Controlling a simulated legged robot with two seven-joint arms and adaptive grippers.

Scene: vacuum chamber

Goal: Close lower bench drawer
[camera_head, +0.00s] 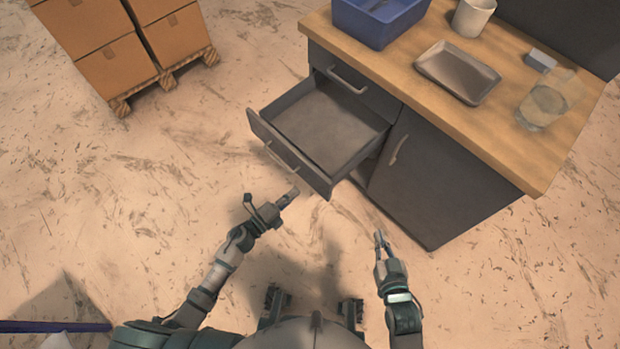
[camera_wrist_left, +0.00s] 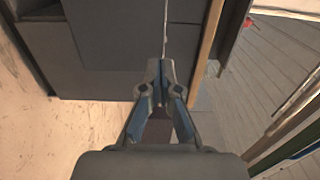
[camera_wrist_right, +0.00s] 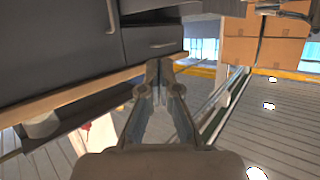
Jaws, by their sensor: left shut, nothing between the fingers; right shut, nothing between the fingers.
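The lower bench drawer (camera_head: 318,130) is pulled well out of the dark grey bench in the head view, and it looks empty. Its front panel faces me and carries a bar handle (camera_head: 281,160). My left gripper (camera_head: 293,194) is shut and empty, just in front of the drawer's front panel near its right end. Whether it touches the panel cannot be told. My right gripper (camera_head: 380,236) is shut and empty, in front of the bench's cupboard door (camera_head: 420,170) and apart from it. Both grippers' closed fingers show in their wrist views, left (camera_wrist_left: 160,68) and right (camera_wrist_right: 155,68).
An upper drawer (camera_head: 350,85) above is shut. The wooden bench top (camera_head: 420,88) holds a blue bin (camera_head: 378,20), a white cup (camera_head: 473,17), a grey tray (camera_head: 458,72) and a glass jar (camera_head: 543,104). Cardboard boxes (camera_head: 115,68) stand on a pallet at upper left. The floor between is clear.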

